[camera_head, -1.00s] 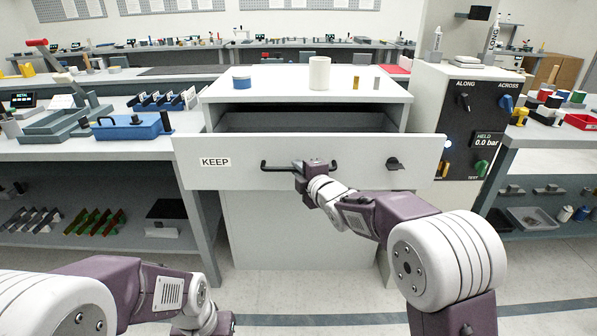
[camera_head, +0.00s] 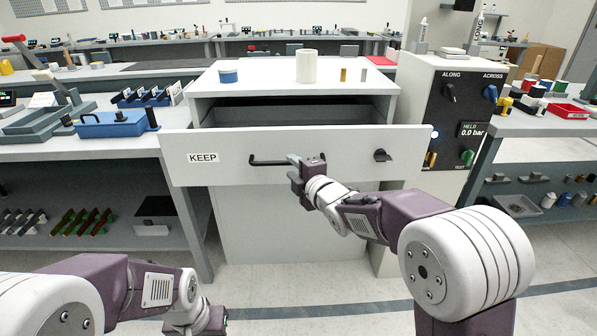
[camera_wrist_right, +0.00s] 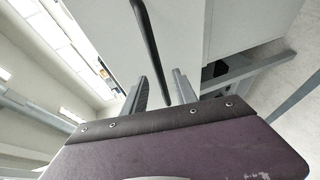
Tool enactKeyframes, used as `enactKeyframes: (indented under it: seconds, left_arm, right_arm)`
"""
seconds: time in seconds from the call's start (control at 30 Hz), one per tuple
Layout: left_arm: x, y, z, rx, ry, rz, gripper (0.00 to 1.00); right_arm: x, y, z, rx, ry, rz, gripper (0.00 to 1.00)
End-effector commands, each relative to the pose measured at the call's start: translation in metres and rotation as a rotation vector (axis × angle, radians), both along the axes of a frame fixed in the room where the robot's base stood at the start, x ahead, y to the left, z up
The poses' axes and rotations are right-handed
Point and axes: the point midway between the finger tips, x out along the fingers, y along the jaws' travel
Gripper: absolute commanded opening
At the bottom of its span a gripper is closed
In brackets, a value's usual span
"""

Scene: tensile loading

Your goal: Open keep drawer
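The keep drawer (camera_head: 225,175), with a white front labelled KEEP, stands pulled out from its white cabinet (camera_head: 375,104), and part of its grey inside shows. Its black bar handle (camera_head: 268,162) runs across the front. My right gripper (camera_head: 296,165) is at the handle's right part. In the right wrist view, the fingers of my right gripper (camera_wrist_right: 160,88) are apart, with the dark handle bar (camera_wrist_right: 158,45) running between them; no firm grip shows. My left gripper (camera_head: 218,320) is low at the bottom left, away from the drawer; its fingers are not clear.
A black knob (camera_head: 382,155) is on the drawer front's right side. A blue-banded round container (camera_head: 229,76), a white cylinder (camera_head: 306,66) and two small pieces stand on the cabinet top. A control panel (camera_head: 461,110) stands at right. Benches flank the cabinet.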

Motion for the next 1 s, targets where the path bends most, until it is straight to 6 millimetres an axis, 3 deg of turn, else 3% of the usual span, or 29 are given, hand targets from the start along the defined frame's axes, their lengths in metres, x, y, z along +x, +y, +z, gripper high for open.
enactKeyframes:
  seconds: [0.1, 0.3, 0.6, 0.67, 0.7, 0.77, 0.83, 0.9, 1.0]
  left_arm:
    - [0.000, 0.000, 0.003, 0.000, 0.000, 0.000, 0.36]
    - [0.000, 0.000, 0.005, 0.000, 0.000, 0.000, 0.36]
    - [0.000, 0.000, 0.005, 0.000, 0.000, 0.000, 0.36]
    - [0.000, 0.000, 0.005, 0.000, 0.000, 0.000, 0.36]
    - [0.000, 0.000, 0.005, 0.000, 0.000, 0.000, 0.36]
    - [0.000, 0.000, 0.004, 0.000, 0.000, 0.000, 0.36]
    - [0.000, 0.000, 0.005, 0.000, 0.000, 0.000, 0.36]
    - [0.000, 0.000, 0.005, 0.000, 0.000, 0.000, 0.36]
    - [0.000, 0.000, 0.005, 0.000, 0.000, 0.000, 0.36]
  right_arm:
    - [-0.022, -0.010, 0.006, 0.000, 0.000, -0.001, 0.34]
    - [-0.041, -0.018, 0.008, 0.000, 0.000, -0.001, 0.34]
    - [-0.042, -0.019, 0.008, -0.001, 0.000, -0.003, 0.34]
    - [-0.039, -0.030, 0.013, 0.002, -0.008, -0.025, 0.34]
    - [-0.041, -0.047, 0.012, 0.004, -0.002, -0.058, 0.34]
    - [-0.050, -0.075, -0.013, 0.021, 0.089, -0.137, 0.34]
    - [-0.072, -0.107, -0.060, 0.117, 0.292, -0.273, 0.34]
    - [-0.104, -0.133, -0.107, 0.251, 0.513, -0.435, 0.34]
    - [-0.156, -0.153, -0.159, 0.430, 0.774, -0.665, 0.34]
